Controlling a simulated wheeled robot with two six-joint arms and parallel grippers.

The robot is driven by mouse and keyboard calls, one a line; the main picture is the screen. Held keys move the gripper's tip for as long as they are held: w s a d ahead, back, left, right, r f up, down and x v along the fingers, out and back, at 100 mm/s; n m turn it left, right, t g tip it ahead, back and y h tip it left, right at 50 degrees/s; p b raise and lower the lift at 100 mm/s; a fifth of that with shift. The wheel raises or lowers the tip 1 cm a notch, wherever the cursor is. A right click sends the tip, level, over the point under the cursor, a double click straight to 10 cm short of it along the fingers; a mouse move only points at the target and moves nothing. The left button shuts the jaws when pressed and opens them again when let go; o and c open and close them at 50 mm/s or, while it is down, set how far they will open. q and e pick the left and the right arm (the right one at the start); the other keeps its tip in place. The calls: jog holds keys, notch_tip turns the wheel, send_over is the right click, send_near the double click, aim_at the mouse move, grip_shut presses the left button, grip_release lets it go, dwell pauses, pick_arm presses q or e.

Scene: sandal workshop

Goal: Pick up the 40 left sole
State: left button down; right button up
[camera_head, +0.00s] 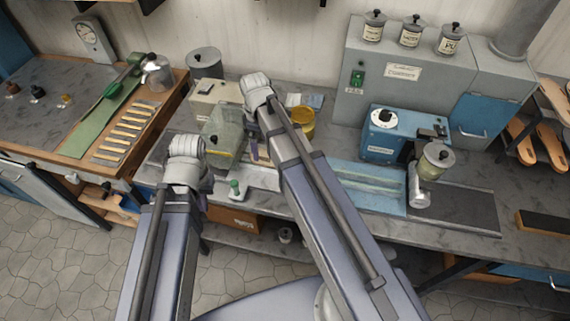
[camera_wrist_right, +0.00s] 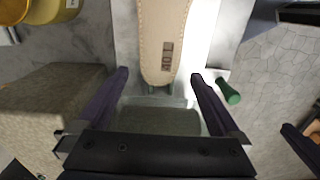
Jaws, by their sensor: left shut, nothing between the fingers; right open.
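A beige sole (camera_wrist_right: 163,38) with a stitched edge and a dark stamped mark near its rounded end lies on a pale sheet in the right wrist view. The mark is too small to read surely. My right gripper (camera_wrist_right: 160,82) is open, with its fingers on either side of the sole's rounded end; I see no contact.
A yellow jar (camera_head: 301,122) and a greenish clear container (camera_head: 223,133) are nearby. A blue machine (camera_head: 391,138) stands further right. A wooden-edged table (camera_head: 150,140) is at left.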

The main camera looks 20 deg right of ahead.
aim_at(262, 155)
jog(key=shift+w+f+b, duration=0.1)
jog(key=shift+f+b, duration=2.5)
jog(key=shift+f, duration=0.05)
jog(key=shift+r, duration=0.1)
jog(key=shift+c, duration=0.2)
jog(key=c, duration=1.4)
jog(key=shift+c, duration=0.2)
jog(key=shift+r, duration=0.1)
notch_tip(262, 155, up, 18)
jog(key=p, duration=1.8)
